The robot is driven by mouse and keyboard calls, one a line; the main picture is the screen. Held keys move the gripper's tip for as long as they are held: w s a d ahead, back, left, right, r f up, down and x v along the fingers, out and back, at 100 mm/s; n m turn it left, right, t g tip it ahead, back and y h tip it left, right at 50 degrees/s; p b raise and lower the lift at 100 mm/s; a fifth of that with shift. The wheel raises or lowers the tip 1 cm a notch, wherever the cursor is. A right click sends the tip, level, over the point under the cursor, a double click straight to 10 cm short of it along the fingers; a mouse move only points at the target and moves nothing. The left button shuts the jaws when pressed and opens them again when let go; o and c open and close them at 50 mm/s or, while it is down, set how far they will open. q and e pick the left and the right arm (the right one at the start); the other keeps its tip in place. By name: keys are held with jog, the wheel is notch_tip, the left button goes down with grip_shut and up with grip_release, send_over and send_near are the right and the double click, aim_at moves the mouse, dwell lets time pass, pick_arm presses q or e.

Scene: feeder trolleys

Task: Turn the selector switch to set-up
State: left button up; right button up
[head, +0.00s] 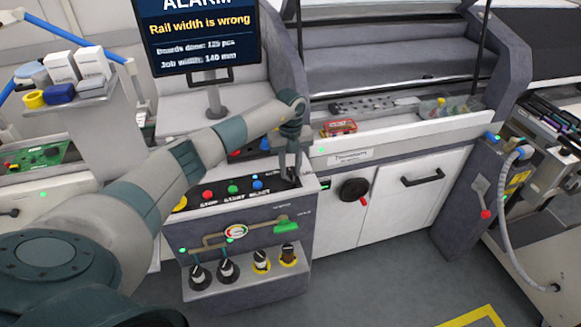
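My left arm reaches in from the left across the sloped control panel (215,197). My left gripper (290,176) points down at the panel's right end, just right of the blue button (257,184). Its fingers are small in the view, and I cannot tell whether they are open or whether they touch anything. The selector switch cannot be made out clearly; the gripper covers part of the panel there. Red (208,194) and green (232,189) buttons sit left of the blue one, labelled stop and start. My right gripper is not in view.
An alarm screen (200,35) reads "Rail width is wrong". Below the panel are a gauge (236,232), a green handle (286,227) and several knobs on a ledge. A black round knob (355,190) is on the white cabinet (385,220). The floor (400,285) in front is clear.

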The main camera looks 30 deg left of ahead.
pick_arm(q)
grip_shut()
